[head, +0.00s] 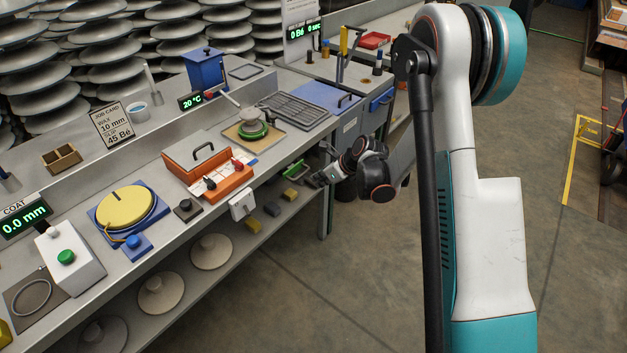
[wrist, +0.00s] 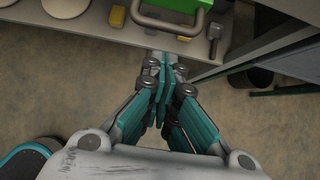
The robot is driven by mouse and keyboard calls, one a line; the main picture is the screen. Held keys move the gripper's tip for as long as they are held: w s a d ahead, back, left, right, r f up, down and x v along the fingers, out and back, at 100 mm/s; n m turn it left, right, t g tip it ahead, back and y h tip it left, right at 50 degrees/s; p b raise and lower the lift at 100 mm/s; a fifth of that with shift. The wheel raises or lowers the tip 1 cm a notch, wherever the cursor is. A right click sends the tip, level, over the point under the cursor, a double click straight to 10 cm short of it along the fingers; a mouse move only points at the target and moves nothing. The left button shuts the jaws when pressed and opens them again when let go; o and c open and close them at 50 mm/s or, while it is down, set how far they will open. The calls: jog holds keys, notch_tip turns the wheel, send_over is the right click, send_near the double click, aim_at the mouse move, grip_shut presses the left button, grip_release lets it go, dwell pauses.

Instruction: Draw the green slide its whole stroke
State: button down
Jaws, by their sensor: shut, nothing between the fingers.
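The green slide (head: 294,169) sits at the bench's front edge, below the dark slotted tray, with a handle on its front. In the wrist view its green body (wrist: 188,4) is cut by the top edge, and its grey bar handle (wrist: 180,28) shows below it. My gripper (head: 319,180) is close to the slide, on its right and lower side. In the wrist view my gripper (wrist: 164,66) is shut and empty, its fingertips just short of the handle and apart from it in the picture. How far the slide stands out is hard to tell.
The lower shelf holds yellow blocks (head: 271,209) and pale discs (head: 211,251) beneath the bench. A white box (head: 242,204) hangs on the bench front left of the slide. A blue-topped cabinet (head: 328,97) stands behind my wrist. The floor (head: 300,280) in front is clear.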

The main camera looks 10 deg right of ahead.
jog(key=p+v, duration=0.4)
jog(key=v, duration=0.6)
